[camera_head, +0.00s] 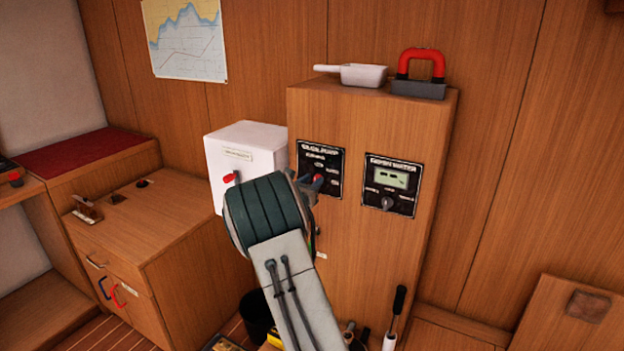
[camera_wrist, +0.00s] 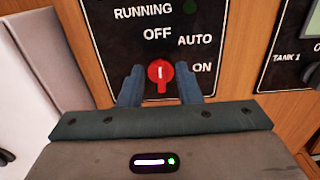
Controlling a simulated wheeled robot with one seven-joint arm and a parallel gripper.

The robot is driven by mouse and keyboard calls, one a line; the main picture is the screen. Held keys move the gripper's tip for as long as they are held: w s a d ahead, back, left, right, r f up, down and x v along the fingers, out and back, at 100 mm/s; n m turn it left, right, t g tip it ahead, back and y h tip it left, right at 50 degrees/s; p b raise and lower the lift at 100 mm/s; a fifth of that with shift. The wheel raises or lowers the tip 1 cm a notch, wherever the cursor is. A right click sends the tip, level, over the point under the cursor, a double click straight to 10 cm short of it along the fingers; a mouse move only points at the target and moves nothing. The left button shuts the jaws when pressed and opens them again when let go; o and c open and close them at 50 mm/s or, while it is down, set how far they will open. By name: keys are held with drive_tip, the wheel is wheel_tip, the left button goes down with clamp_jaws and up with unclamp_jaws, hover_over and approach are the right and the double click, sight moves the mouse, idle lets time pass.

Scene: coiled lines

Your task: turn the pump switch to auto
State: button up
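The pump switch (camera_wrist: 160,73) is a red knob on a black panel, seen close up in the wrist view. Its white mark stands about upright, towards the word OFF; AUTO is up and to the right, ON to the right. In the head view the black pump panel (camera_head: 323,151) is on the front of the wooden cabinet, partly hidden by my arm. My gripper (camera_wrist: 160,80) has one finger on each side of the knob. The fingers look apart from it, with narrow gaps; contact deeper down cannot be told.
A second black panel with a small display (camera_head: 391,179) is to the right. A white box (camera_head: 245,150) with a red lever is to the left. A white scoop (camera_head: 357,75) and a red-handled block (camera_head: 419,88) lie on the cabinet top. Several items stand on the floor below.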

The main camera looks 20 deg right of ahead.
drive_tip(key=shift+w+d, duration=0.35)
drive_tip(key=shift+d, duration=0.1)
clamp_jaws()
drive_tip(key=shift+f+b, duration=0.15)
drive_tip(key=shift+b, duration=0.2)
